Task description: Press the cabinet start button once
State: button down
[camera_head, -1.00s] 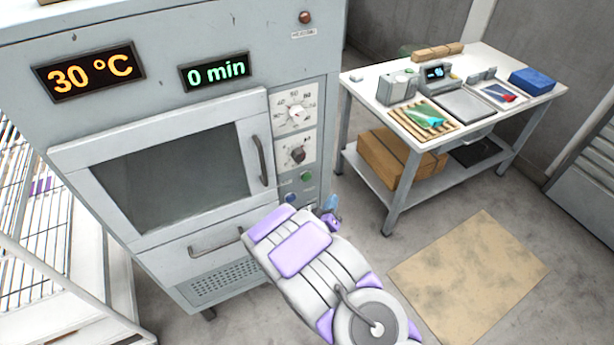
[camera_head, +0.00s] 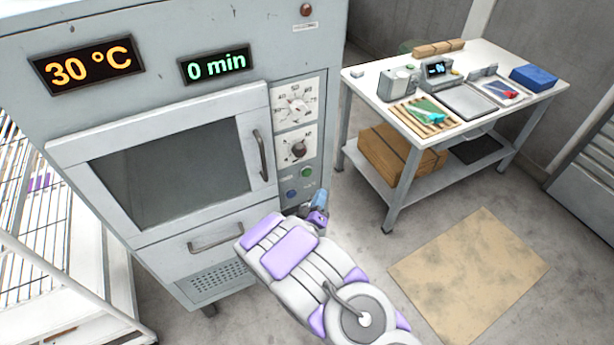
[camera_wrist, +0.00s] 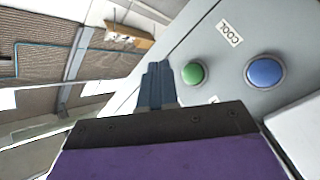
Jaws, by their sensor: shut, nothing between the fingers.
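The cabinet (camera_head: 225,125) stands at the left with its door shut; its displays read 30 °C (camera_head: 88,68) and 0 min (camera_head: 214,67). A green button (camera_head: 308,172) and a blue button (camera_head: 292,193) sit low on its right-hand panel. In the wrist view the green button (camera_wrist: 193,73) is just right of my gripper's fingertips (camera_wrist: 158,72), and the blue button (camera_wrist: 265,72) is farther right, with a COOL label (camera_wrist: 229,33) near them. My gripper (camera_head: 320,197) is shut and empty, beside the panel's lower right edge. I cannot see it touching either button.
Two dials (camera_head: 296,108) are above the buttons, and a door handle (camera_head: 261,155) is to their left. A drawer handle (camera_head: 216,239) is lower down. A white worktable (camera_head: 380,105) with tools stands at the right. A tan mat (camera_head: 470,275) lies on the floor.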

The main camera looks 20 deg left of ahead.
jog(key=shift+w+a+b, duration=0.6)
jog(key=shift+w+a, duration=1.35)
jog(key=shift+a, duration=0.3)
dwell(0.4)
jog(key=shift+w+a, duration=0.2)
jog(key=shift+w+a+r+p, duration=0.1)
jog(key=shift+w+a+p, duration=0.25)
jog(key=shift+a, duration=0.1)
dwell(0.9)
jog(key=shift+s, duration=0.1)
jog(key=shift+s+d+p, duration=0.5)
jog(key=shift+s+d, duration=0.05)
jog(key=shift+d, duration=0.15)
jog(key=shift+s+d+p, duration=1.35)
jog(key=shift+s+d, duration=0.25)
jog(key=shift+d, duration=0.3)
